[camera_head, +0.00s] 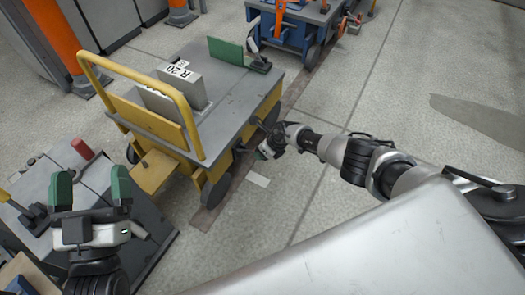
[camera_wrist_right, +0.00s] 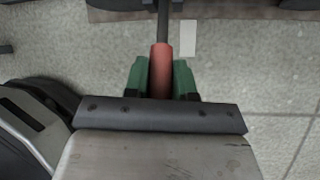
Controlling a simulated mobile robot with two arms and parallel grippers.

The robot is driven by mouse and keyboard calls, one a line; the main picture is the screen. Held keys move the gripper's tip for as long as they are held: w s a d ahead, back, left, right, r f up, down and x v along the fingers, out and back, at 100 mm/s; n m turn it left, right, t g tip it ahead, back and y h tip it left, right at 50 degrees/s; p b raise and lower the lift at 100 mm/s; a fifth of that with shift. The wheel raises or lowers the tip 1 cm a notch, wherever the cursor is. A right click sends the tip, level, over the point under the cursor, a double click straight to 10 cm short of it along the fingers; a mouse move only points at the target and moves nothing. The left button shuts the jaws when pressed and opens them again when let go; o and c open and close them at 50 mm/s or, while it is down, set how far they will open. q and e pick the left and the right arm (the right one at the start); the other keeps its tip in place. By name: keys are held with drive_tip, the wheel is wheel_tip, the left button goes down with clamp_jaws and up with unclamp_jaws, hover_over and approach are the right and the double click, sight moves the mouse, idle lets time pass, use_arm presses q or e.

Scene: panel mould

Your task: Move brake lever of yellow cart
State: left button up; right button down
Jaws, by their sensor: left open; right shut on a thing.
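The yellow cart (camera_head: 170,132) with a grey top stands left of centre in the head view. Its brake lever (camera_wrist_right: 161,62) has a red grip and a dark rod running up the right wrist picture. My right gripper (camera_wrist_right: 161,80) is shut on the red grip, with a green fingertip on each side. In the head view my right gripper (camera_head: 268,150) is beside the cart's near right side; the lever is mostly hidden there. My left gripper (camera_head: 92,190) is open and empty at lower left, its two green fingers wide apart.
Grey blocks (camera_head: 183,90) and a green panel (camera_head: 226,51) stand on the cart top. A grey bench (camera_head: 95,185) with a red-handled part (camera_head: 82,148) is at left. A blue cart (camera_head: 300,25) stands behind. The floor (camera_head: 380,85) at right is clear.

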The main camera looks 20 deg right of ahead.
use_arm(q)
drive_tip(key=shift+w+f+g, duration=0.2)
drive_tip(key=shift+f+g, duration=0.2)
use_arm(e)
drive_tip(key=shift+w+r, duration=0.1)
drive_tip(key=c, duration=0.9)
unclamp_jaws()
